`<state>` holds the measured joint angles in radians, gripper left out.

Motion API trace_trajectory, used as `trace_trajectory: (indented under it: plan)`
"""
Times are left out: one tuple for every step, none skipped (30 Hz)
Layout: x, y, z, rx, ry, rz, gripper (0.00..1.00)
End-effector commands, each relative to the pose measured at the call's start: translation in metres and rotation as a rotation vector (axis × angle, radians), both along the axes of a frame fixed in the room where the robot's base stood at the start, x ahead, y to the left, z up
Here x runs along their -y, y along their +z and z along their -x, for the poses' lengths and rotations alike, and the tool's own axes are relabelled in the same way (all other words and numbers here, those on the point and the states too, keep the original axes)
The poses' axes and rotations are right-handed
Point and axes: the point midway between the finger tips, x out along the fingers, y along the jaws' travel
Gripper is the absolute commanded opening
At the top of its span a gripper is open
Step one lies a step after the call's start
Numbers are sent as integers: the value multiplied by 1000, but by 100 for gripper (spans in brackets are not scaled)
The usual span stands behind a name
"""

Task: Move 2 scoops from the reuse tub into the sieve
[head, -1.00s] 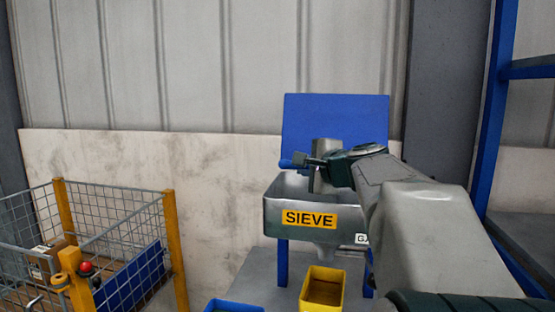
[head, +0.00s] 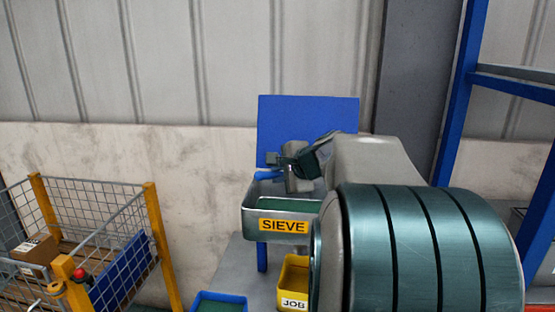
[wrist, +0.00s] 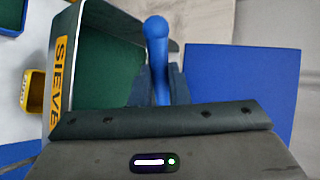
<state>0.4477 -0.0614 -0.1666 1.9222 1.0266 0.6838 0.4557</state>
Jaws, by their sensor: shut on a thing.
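The sieve (head: 250,222) is a metal tray with a yellow SIEVE label and a green inside, standing before a blue panel. It also shows in the wrist view (wrist: 125,12). My gripper (head: 273,160) is above the sieve's back part. In the wrist view my gripper (wrist: 157,88) is shut on a blue handle (wrist: 157,45) with a rounded end, apparently the scoop's. The scoop's bowl is not clearly visible, so I cannot tell whether it holds anything. A blue tub (head: 219,297) with green inside is at the bottom edge; no label shows, so I cannot confirm it is the reuse tub.
A yellow tub labelled JOB (head: 293,275) stands below the sieve. The blue panel (head: 330,115) rises behind it. A wire cage (head: 110,225) with yellow posts is at left, a blue rack post (head: 462,90) at right. My arm hides the right side of the sieve.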

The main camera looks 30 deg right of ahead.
Motion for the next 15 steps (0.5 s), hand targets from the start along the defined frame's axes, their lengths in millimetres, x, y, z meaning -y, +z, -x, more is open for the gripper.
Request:
trace_trajectory:
  plan:
    - [0,8,0,-17,3,-2,0]
    - [0,8,0,-27,6,-1,0]
    - [0,9,0,-41,9,-2,0]
    - [0,9,0,-51,11,-4,0]
    - [0,9,0,-61,14,-5,0]
    - [0,9,0,-75,16,-5,0]
    - [0,10,0,-85,18,-5,0]
    - [0,10,0,-95,21,-6,0]
    - [0,11,0,-107,23,-7,0]
    - [0,11,0,-118,25,-7,0]
    - [0,11,0,-129,29,-7,0]
    - [0,11,0,-142,31,-7,0]
    - [0,12,0,-151,34,-8,0]
    - [0,12,0,-161,36,-8,0]
    - [0,13,0,-176,39,-8,0]
